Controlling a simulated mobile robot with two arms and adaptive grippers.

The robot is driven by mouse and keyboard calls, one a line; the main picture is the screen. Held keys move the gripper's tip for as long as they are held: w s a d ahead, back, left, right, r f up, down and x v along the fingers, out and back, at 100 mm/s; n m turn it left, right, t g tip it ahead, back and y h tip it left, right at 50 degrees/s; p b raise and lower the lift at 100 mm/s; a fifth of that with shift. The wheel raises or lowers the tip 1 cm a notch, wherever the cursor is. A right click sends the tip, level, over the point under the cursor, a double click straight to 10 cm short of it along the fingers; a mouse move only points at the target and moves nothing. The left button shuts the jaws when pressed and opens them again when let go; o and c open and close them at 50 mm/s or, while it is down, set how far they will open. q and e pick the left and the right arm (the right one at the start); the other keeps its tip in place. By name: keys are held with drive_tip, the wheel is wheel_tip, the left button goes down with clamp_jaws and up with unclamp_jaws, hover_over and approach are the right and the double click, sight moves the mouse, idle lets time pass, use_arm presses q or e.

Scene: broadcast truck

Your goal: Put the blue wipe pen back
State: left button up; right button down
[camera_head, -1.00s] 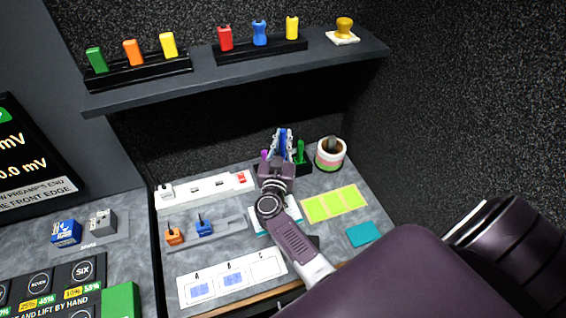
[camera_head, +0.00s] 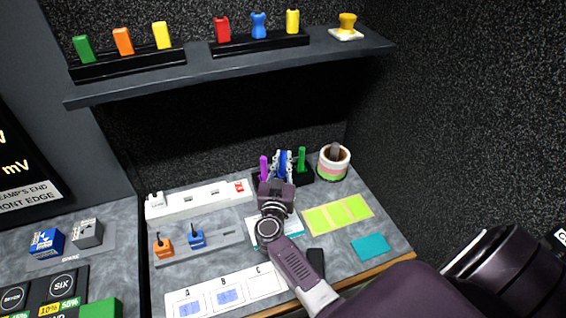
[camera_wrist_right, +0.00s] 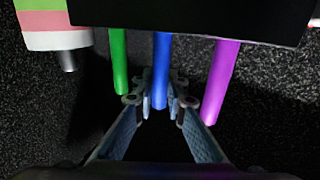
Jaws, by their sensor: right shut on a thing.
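The blue wipe pen (camera_head: 283,161) stands upright in the black pen holder (camera_head: 263,179), between a purple pen (camera_head: 264,168) and a green pen (camera_head: 301,158). My right gripper (camera_head: 282,158) is shut on the blue pen. In the right wrist view the blue pen (camera_wrist_right: 161,70) runs between my right fingertips (camera_wrist_right: 160,98), with the green pen (camera_wrist_right: 119,62) on one side and the purple pen (camera_wrist_right: 220,80) on the other. How deep the blue pen sits in its slot is hidden. My left gripper is not in view.
A striped cup (camera_head: 333,163) stands right of the holder. A white power strip (camera_head: 205,198) lies to the left. A shelf (camera_head: 230,68) with coloured items hangs above. Yellow-green notes (camera_head: 338,214) and a teal card (camera_head: 370,246) lie at the right.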

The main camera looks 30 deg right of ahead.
drive_tip(key=shift+f, duration=0.1)
drive_tip(key=c, duration=2)
unclamp_jaws()
drive_tip(key=shift+o, duration=0.2)
drive_tip(key=shift+s+a, duration=0.2)
drive_tip(key=p+v, duration=0.4)
drive_tip(key=v, duration=0.7)
drive_tip(key=shift+s+a, duration=0.2)
